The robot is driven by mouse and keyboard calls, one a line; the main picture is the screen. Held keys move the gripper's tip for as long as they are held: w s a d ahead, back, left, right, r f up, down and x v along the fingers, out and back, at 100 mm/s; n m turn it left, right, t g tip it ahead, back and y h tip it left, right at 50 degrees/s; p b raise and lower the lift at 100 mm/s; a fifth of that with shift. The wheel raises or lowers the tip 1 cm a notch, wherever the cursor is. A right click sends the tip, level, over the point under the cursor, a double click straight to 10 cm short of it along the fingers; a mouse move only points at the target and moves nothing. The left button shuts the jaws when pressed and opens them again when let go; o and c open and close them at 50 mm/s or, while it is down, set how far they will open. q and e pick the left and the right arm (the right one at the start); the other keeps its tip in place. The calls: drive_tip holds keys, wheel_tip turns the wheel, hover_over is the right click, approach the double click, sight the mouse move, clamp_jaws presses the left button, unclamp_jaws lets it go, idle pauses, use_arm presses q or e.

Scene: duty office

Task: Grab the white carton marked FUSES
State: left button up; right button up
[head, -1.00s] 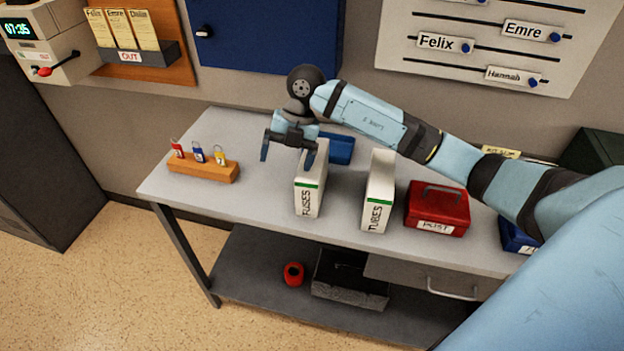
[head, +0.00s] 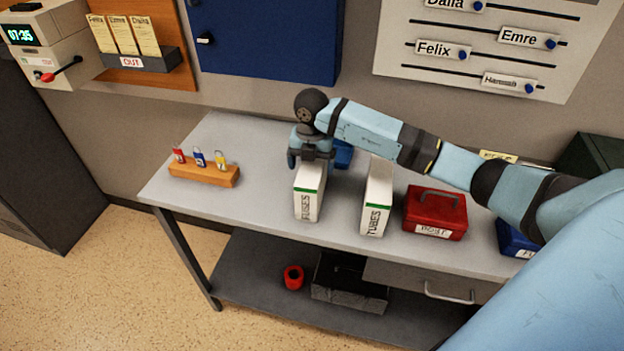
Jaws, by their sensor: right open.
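The white carton marked FUSES (head: 308,195) stands upright on the grey table, with a green stripe and black lettering on its front. My right gripper (head: 311,162) is open and points down at the carton's top rear part. Its fingers show to the left and right of the carton's top. I cannot tell whether they touch it. The gripper hides the carton's far top end. My left gripper is not in view.
A similar white carton marked TUBES (head: 376,200) stands just to the right, with a red cash box (head: 435,212) beyond it. A blue object (head: 343,155) is partly hidden behind the gripper.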

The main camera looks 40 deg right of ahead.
drive_tip(key=shift+f+p, duration=0.3)
drive_tip(key=shift+f, duration=1.5)
drive_tip(key=shift+d, duration=0.1)
drive_tip(key=c, duration=1.2)
drive_tip(key=shift+r, duration=0.15)
